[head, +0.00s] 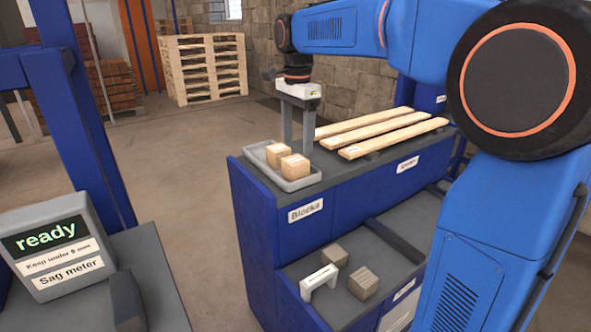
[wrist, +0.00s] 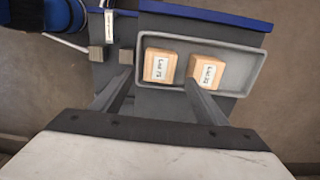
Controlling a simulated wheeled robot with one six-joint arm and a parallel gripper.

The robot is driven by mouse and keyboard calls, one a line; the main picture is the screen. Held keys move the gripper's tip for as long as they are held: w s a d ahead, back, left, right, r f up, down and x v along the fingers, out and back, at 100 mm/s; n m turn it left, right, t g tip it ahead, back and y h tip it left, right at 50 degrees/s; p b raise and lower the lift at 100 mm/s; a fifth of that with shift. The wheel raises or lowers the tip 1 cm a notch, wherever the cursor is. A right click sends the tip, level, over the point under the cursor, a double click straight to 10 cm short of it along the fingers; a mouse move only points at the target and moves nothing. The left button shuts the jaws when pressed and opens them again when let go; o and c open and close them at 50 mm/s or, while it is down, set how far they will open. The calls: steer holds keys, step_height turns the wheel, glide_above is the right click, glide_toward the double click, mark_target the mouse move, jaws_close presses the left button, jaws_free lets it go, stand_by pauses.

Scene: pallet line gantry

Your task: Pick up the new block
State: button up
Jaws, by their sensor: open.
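Two light tan blocks sit side by side in a grey tray (head: 268,172) on the counter above the "Blocks" label. The left one (head: 278,155) and the right one (head: 294,167) carry small white labels. In the wrist view they show as the left block (wrist: 160,67) and right block (wrist: 206,73) in the tray (wrist: 255,70), their print too small to read surely. My gripper (head: 298,146) points down, open and empty, by the tray's far side. In the wrist view my fingertips (wrist: 158,83) spread around the left block's near side, apparently above it; the height gap is unclear.
Three pale boards (head: 365,120) lie right of the tray. On the lower shelf are two weathered grey-brown blocks, one at the front (head: 363,283) and one behind (head: 334,253), beside a white bracket-like piece (head: 319,283). A sag meter (head: 58,245) reading "ready" stands left.

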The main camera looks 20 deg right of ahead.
mark_target(295, 160)
steer(key=shift+s+a+f, duration=0.1)
steer(key=shift+a+f, duration=0.05)
steer(key=shift+f, duration=1.15)
steer(key=shift+s+a+f, duration=0.1)
steer(key=shift+a+f, duration=0.05)
steer(key=shift+f, duration=1.15)
steer(key=shift+c, duration=0.3)
steer(key=c, duration=1.1)
steer(key=shift+r, duration=0.15)
